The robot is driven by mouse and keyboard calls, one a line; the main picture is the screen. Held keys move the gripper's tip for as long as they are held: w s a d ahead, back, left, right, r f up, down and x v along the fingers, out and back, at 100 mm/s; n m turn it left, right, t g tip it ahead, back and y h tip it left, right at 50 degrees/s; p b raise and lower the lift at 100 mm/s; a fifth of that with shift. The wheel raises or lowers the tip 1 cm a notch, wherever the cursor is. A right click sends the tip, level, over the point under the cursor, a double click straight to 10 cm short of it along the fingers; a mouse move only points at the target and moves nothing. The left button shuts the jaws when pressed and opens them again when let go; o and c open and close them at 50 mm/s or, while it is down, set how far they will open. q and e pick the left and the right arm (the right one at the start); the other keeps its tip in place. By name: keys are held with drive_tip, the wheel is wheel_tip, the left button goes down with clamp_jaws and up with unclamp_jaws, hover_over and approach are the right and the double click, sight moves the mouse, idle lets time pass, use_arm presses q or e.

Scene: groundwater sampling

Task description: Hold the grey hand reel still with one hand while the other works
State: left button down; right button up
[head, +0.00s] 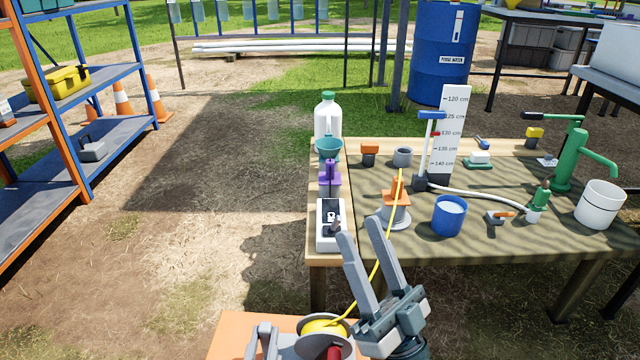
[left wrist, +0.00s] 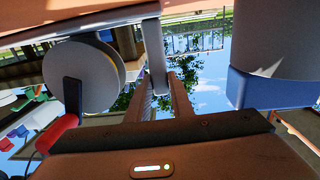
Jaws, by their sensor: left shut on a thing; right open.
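The grey hand reel (head: 289,347) stands on an orange surface at the bottom of the head view, with yellow line wound on it. In the left wrist view the reel's round drum (left wrist: 85,75) is at the upper left, with a black crank and red handle (left wrist: 58,132). My left gripper (head: 265,336) is at the reel's left side, partly cut off by the frame. In the left wrist view its fingers (left wrist: 165,95) are shut on a grey upright part of the reel. My right gripper (head: 359,230) is open and empty, fingers pointing up and away, just right of the reel.
Yellow line (head: 384,258) runs from the reel to an orange guide (head: 396,197) on the wooden table (head: 400,255), passing close to my right gripper. A white-grey meter box (head: 330,236), a blue cup (head: 449,216) and a green pump (head: 571,155) stand on the table. Bare ground lies left.

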drive_tip(key=w+d+r+n+h, duration=0.1)
drive_tip(key=w+d+r+n, duration=0.1)
drive_tip(key=w, duration=0.3)
drive_tip(key=shift+w+d+r+n+t, duration=0.3)
drive_tip(key=shift+d+r+t, duration=0.1)
drive_tip(key=shift+d+r, duration=0.15)
use_arm(q)
drive_tip(key=c, duration=1.5)
unclamp_jaws()
drive_tip(key=shift+r, duration=4.95)
drive_tip(key=shift+r, duration=0.1)
